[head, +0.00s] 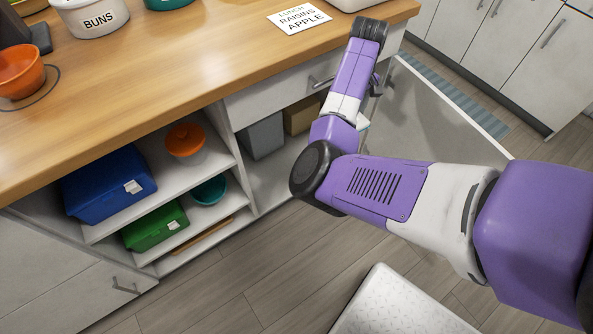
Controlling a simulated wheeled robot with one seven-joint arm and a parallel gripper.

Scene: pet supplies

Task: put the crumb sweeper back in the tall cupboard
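I do not see a crumb sweeper in the head view, and I cannot make out a tall cupboard. My arm (375,187) reaches from the right toward the counter and bends at its far end. My gripper is almost wholly hidden behind the arm's far link, beside the open door of the low cabinet. Its fingertips do not show, so I cannot tell whether it holds anything.
The wooden counter (190,65) carries a buns tin (95,20), an orange bowl (18,72) and a note (299,16). Below are shelves with a blue bin (108,185) and green bin (155,226). A cabinet door (425,115) stands open. Floor (250,290) shows in front.

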